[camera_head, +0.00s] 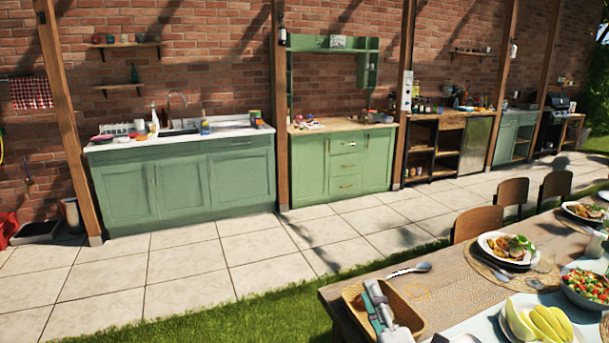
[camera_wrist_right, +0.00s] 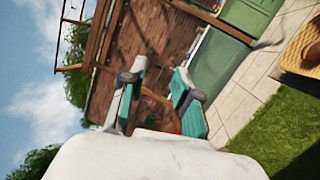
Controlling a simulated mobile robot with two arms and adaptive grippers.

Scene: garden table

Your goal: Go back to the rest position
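My right gripper (camera_head: 374,290) shows at the bottom of the head view, in front of a brown woven basket (camera_head: 414,301) at the near left end of the wooden table (camera_head: 448,283). The wall and green cabinets show beyond the gap. The gripper hides part of the basket, and I cannot tell whether it touches it. My left gripper is in neither view.
A spoon (camera_head: 410,270) lies on the table behind the basket. A plate of food (camera_head: 507,247), a salad bowl (camera_head: 588,287) and a bowl of yellow fruit (camera_head: 541,321) stand to the right. Chairs (camera_head: 478,223) line the far side. Stone paving (camera_head: 240,260) beyond the grass is clear.

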